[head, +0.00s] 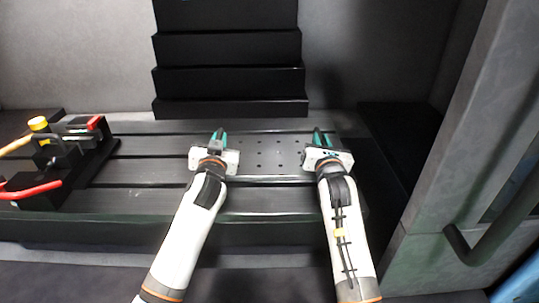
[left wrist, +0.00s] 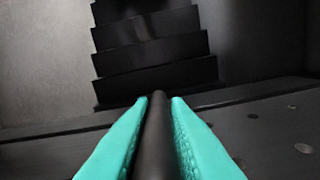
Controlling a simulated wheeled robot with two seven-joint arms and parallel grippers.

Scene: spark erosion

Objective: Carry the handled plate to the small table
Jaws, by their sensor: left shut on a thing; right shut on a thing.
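The handled plate (head: 270,153) is a dark grey plate with several round holes, and it lies on or just above the slotted machine bed between my two grippers. My left gripper (head: 218,138) is at the plate's left side. In the left wrist view its teal fingers (left wrist: 160,130) are shut on a dark round handle bar (left wrist: 157,140). My right gripper (head: 320,137) is at the plate's right side, shut on the other handle, which is mostly hidden by the gripper. The small table is not recognisable in these views.
The slotted machine bed (head: 150,172) runs across the front. A black stepped column (head: 230,80) stands behind the plate. A grey door or panel with a bar handle (head: 480,245) stands on the right.

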